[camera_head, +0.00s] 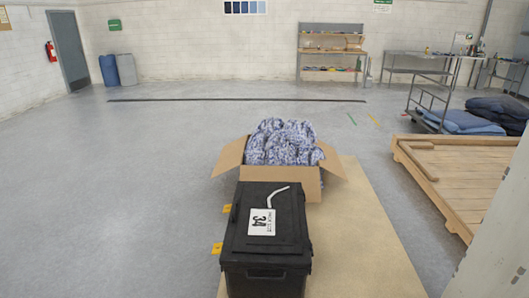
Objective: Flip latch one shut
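A black case (265,240) stands on a tan mat at the bottom middle, with its lid down. A white label (262,222) reading 34 and a bent white strip (278,194) are on the lid. Two yellow-orange tags stick out at its left side, a far tag (227,208) and a near tag (217,248). Their markings are too small to read. The latches are not clear at this size, and I cannot tell which is latch one or how it is set. Neither of my grippers is in view.
An open cardboard box (258,172) with blue-white patterned fabric (284,142) stands right behind the case. A wooden pallet (460,178) lies to the right. A pale upright surface (498,245) fills the lower right edge. The floor to the left is clear.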

